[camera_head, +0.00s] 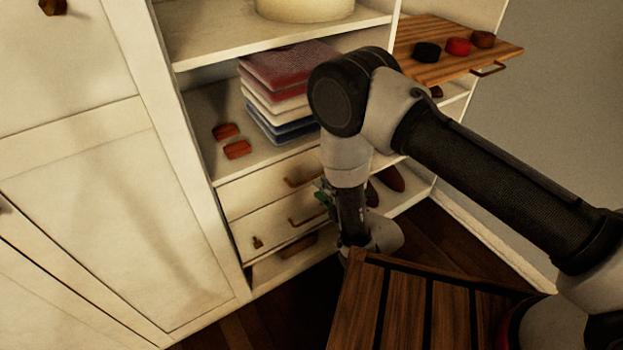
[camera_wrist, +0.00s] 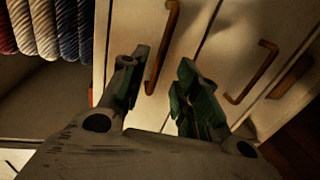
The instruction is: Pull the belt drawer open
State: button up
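Two cream drawers sit in the white cabinet under folded cloths, both looking shut. The upper drawer (camera_head: 255,190) has a brown bar handle (camera_head: 302,180); the lower drawer (camera_head: 275,229) has a similar handle (camera_head: 307,218) and a small brown mark at its left. Which is the belt drawer I cannot tell. My gripper (camera_head: 325,192) is at the drawer fronts, partly hidden by my arm. In the wrist view my gripper (camera_wrist: 160,82) is open, with the nearer handle (camera_wrist: 162,45) showing between and beyond its fingers. Contact with it is not visible.
Folded cloths (camera_head: 275,85) and two small reddish-brown blocks (camera_head: 232,140) lie on the shelf above. A wooden pull-out board (camera_head: 435,70) with black, red and brown coils juts out at upper right. A dark slatted wooden surface (camera_head: 400,310) stands close in front.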

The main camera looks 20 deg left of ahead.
aim_at(312, 177)
jog(key=x, duration=0.7)
jog(key=shift+w+a+f, duration=0.1)
jog(key=shift+w, duration=0.1)
jog(key=shift+c, duration=0.4)
grip_shut()
